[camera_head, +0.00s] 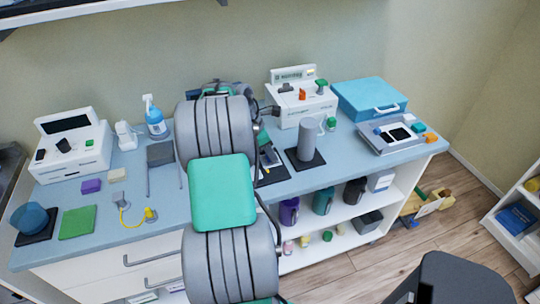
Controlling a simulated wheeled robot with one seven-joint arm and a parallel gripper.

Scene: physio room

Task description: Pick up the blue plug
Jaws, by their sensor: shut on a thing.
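I cannot make out a blue plug in this view. My grey and green arm (222,192) rises through the middle of the picture and covers part of the blue-grey counter (340,150). My gripper is not clearly visible; the arm's upper end hides that area, and only small dark parts show behind it. A yellow plug-like piece on a thin cord (150,215) lies on the counter left of the arm.
A white device (72,145), spray bottle (155,120), green pad (77,222) and blue bowl (30,219) stand left. A grey cylinder (305,140), white machine (300,103), teal case (368,98) and grey device (395,135) stand right. A dark seat (450,278) is front right.

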